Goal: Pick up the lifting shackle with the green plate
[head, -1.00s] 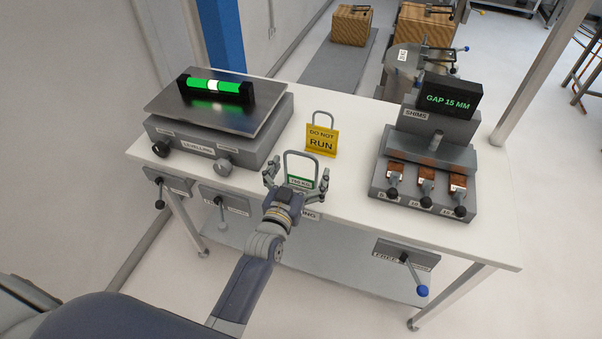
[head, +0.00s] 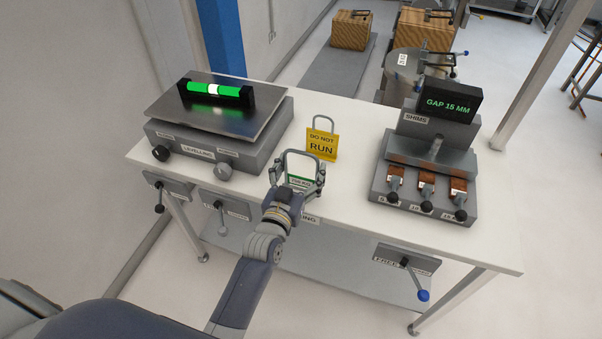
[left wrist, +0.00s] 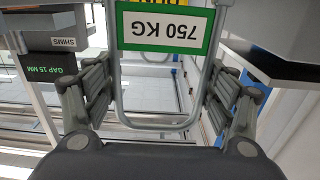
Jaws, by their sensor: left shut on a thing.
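The lifting shackle (head: 303,151) is a grey metal loop with a green-bordered plate (head: 299,181) at the front middle of the white table. In the left wrist view the green plate (left wrist: 166,29) reads "750 KG" upside down, and the shackle's U-shaped bar (left wrist: 160,126) runs below it. My left gripper (head: 296,181) is shut on the shackle, with a finger at each side of the loop. The fingers partly hide its lower part in the head view. I cannot tell whether it touches the table. My right gripper is not in view.
A similar loop with a yellow "DO NOT RUN" plate (head: 321,145) stands just behind. A levelling unit (head: 215,140) is to the left, and a shims block (head: 428,180) to the right. Handles hang along the table's front edge.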

